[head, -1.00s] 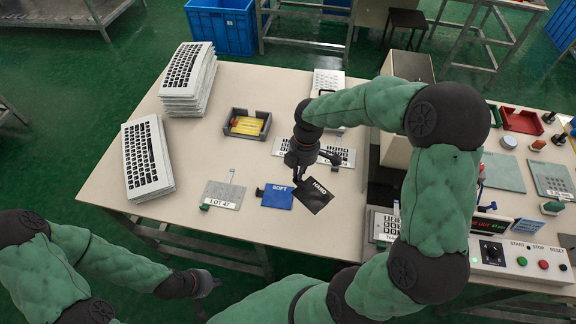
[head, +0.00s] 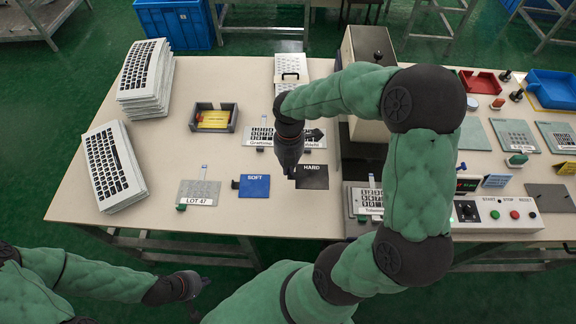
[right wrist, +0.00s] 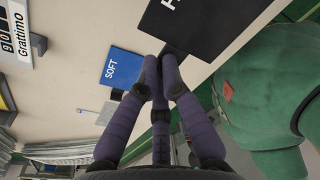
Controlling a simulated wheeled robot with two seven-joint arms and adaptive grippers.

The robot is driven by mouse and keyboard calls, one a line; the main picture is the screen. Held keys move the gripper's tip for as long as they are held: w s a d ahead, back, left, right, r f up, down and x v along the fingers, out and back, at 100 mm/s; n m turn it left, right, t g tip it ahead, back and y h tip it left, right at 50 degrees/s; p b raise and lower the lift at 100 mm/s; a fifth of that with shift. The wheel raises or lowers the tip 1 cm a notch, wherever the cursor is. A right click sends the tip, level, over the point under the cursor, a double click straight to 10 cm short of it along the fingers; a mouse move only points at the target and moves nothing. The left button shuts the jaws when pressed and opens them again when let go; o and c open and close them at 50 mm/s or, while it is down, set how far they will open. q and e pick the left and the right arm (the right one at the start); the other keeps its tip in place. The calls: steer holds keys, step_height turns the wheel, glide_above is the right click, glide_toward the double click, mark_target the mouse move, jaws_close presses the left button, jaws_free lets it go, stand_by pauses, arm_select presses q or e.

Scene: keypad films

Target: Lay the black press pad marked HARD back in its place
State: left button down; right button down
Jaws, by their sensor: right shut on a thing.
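The black press pad marked HARD (head: 313,178) is beside the blue SOFT pad (head: 255,186), to its right and nearly in line with it. In the right wrist view the black pad (right wrist: 218,25) looks close and large, its lettering partly cut off. My right gripper (head: 291,174) is shut on the tab at the pad's left edge; its fingers (right wrist: 164,62) meet there. I cannot tell whether the pad touches the table. My left gripper (head: 203,282) is low, off the table's front edge, its jaws too small to read.
A grey LOT 47 plate (head: 199,190) lies left of the SOFT pad. Keyboard stacks (head: 146,75) stand at the left. A dark tray with yellow contents (head: 213,118) and a Grattimo plate (head: 262,138) lie behind. The control box (head: 500,213) is at the right.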

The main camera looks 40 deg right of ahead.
steer(key=b, duration=0.4)
glide_above(289, 187)
steer(key=shift+w+f, duration=0.2)
steer(key=shift+f, duration=3)
steer(key=shift+f+b, duration=0.3)
steer(key=shift+f, duration=0.6)
steer(key=shift+f, duration=0.4)
steer(key=c, duration=1.3)
jaws_free()
steer(key=shift+c, duration=0.2)
step_height(289, 187, up, 12)
steer(key=w+d, duration=0.1)
